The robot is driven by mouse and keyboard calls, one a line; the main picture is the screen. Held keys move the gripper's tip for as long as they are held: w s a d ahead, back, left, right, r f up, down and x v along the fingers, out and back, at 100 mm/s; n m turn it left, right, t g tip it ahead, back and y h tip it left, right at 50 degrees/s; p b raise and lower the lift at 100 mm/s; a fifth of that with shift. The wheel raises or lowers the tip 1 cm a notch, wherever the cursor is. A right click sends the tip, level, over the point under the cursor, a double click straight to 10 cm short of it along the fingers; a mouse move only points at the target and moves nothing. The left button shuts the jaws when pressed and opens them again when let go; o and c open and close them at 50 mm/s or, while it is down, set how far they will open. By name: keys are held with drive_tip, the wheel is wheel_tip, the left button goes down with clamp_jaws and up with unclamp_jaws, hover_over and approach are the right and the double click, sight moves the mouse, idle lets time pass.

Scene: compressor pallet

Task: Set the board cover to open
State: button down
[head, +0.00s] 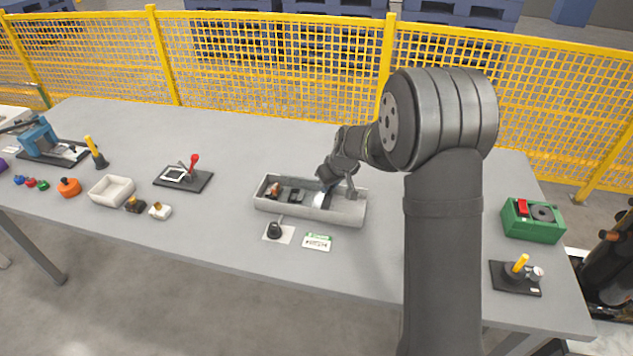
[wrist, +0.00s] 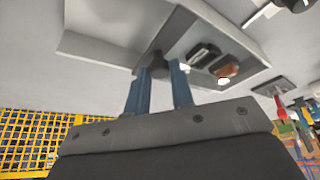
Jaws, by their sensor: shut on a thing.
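The board is a long, shallow grey box (head: 311,217) at the middle of the table. The board cover appears to be the pale panel (wrist: 115,25) over one part of it; its right part is partly hidden by my arm in the head view. My gripper (wrist: 160,72) is down at the box, its two blue fingers shut on a small dark knob (wrist: 155,62) beside the panel's edge. Switches, one black (wrist: 204,54) and one orange-brown (wrist: 226,70), show uncovered in the box's other part. The exact cover edge is hard to tell.
In front of the box are a black padlock-like piece (head: 274,231) and a green-white tag (head: 317,241). A red-lever fixture (head: 184,178) and white bin (head: 111,190) stand left. A green box (head: 532,219) and yellow-handled device (head: 516,276) stand right. The table behind the box is clear.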

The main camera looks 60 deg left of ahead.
drive_tip(key=w+d, duration=0.7)
drive_tip(key=shift+w+d, duration=0.15)
drive_tip(key=shift+w, duration=0.05)
drive_tip(key=c, duration=1.3)
unclamp_jaws()
drive_tip(key=shift+w+d, duration=0.1)
drive_tip(key=shift+o, duration=0.2)
drive_tip(key=v, duration=1.7)
drive_tip(key=shift+r, duration=0.15)
drive_tip(key=x, duration=1.7)
